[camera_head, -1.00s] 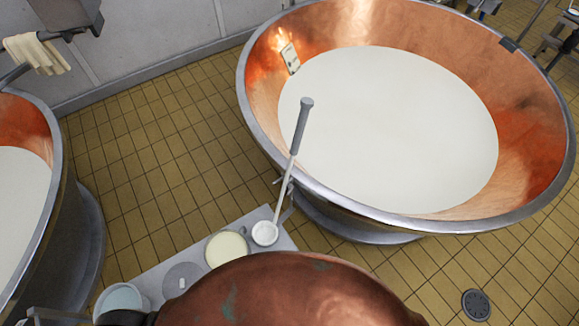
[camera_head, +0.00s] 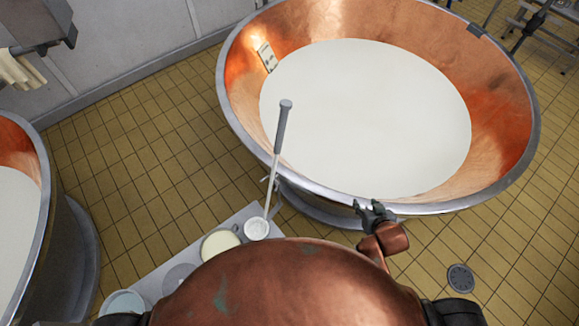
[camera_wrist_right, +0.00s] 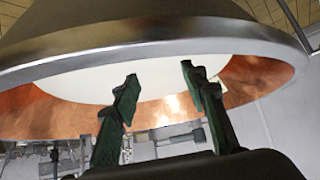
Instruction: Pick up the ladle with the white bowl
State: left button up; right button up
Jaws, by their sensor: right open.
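The ladle (camera_head: 277,158) has a grey grip at the top of a thin pale shaft and a small white bowl (camera_head: 256,228) at the bottom. It leans upright, its bowl at the end of a grey bench (camera_head: 155,262). My right gripper (camera_head: 375,208) is open and empty, in front of the near rim of the big copper vat, well to the right of the ladle. In the right wrist view, its two dark green fingers (camera_wrist_right: 160,88) stand apart with the vat behind them; the ladle does not show there. My left gripper is not in view.
The big copper vat (camera_head: 500,140) of white liquid fills the upper right. Another vat (camera_head: 55,215) stands at the left. On the bench, a container with cream-coloured contents (camera_head: 220,243) stands beside the ladle bowl. A drain (camera_head: 461,278) lies in the tiled floor at right.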

jog(key=w+a+r+t+y, duration=0.2)
jog(key=w+a+r+t, duration=0.1)
jog(key=w+a+r, duration=0.4)
jog(key=n+t+y, duration=0.2)
jog(key=n+y, duration=0.3)
jog(key=y, duration=0.5)
send_near(281, 132)
jog(key=w+a+f, duration=0.1)
jog(key=w+f, duration=0.1)
jog(key=w, duration=0.1)
jog(key=p+x, duration=0.1)
jog(key=x, duration=0.7)
jog(key=shift+s+a+r, duration=0.15)
jog(key=shift+a+r, duration=0.05)
jog(key=shift+a, duration=0.05)
jog(key=shift+c, duration=0.4)
grip_shut()
jog(key=shift+r, duration=0.1)
